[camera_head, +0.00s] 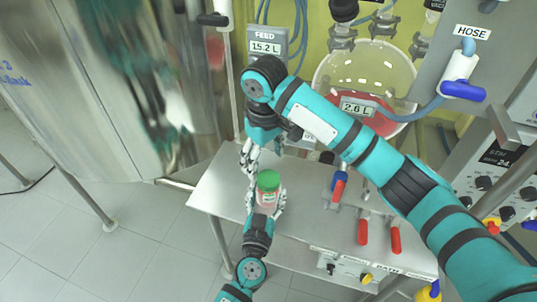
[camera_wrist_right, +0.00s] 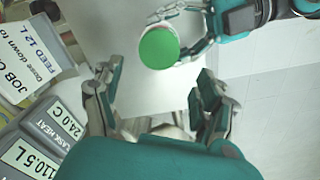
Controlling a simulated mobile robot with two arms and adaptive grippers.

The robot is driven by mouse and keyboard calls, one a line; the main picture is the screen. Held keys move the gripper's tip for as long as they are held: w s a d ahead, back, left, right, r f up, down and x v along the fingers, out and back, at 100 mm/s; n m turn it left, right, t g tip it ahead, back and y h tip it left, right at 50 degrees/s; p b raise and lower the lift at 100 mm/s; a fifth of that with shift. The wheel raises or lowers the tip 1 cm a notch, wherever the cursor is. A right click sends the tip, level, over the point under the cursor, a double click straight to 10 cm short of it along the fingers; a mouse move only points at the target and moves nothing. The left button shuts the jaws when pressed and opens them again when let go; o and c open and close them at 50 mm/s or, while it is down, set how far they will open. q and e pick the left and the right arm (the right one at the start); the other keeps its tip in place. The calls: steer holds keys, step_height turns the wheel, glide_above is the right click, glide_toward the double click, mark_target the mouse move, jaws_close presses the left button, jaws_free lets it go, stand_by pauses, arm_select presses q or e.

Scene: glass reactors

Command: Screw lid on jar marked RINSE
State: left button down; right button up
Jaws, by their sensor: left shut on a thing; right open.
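A small jar (camera_head: 268,199) with pinkish contents stands upright at the left part of the grey metal bench (camera_head: 222,187). A green lid (camera_head: 268,178) sits on top of it; I cannot tell how tight it is. The jar's label is too small to read. My left gripper (camera_head: 267,204) is shut around the jar body from the front. My right gripper (camera_head: 250,168) is open and empty, just behind and left of the lid. In the right wrist view the lid (camera_wrist_right: 158,48) lies beyond the open fingertips (camera_wrist_right: 157,82), apart from them; the jar body is hidden under it.
Red-handled valves (camera_head: 363,228) and a blue-and-red valve (camera_head: 339,187) stand on the bench right of the jar. A round glass vessel (camera_head: 345,75) with red liquid is behind. A large steel tank (camera_head: 130,90) stands at left. The bench is clear around the jar.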

mark_target(268, 178)
steer(key=n, duration=0.2)
steer(key=r+n, duration=0.1)
steer(key=n, duration=0.2)
steer(key=shift+d, duration=0.1)
steer(key=n, duration=0.5)
steer(key=shift+s+d+r+n, duration=0.1)
steer(key=shift+d+r+n, duration=0.2)
steer(key=shift+d+r, duration=0.05)
steer(key=shift+f, duration=0.15)
steer(key=shift+f, duration=3.9)
steer(key=shift+c, duration=0.3)
steer(key=c, duration=1.2)
steer(key=o, duration=1.4)
steer(key=shift+r, duration=0.1)
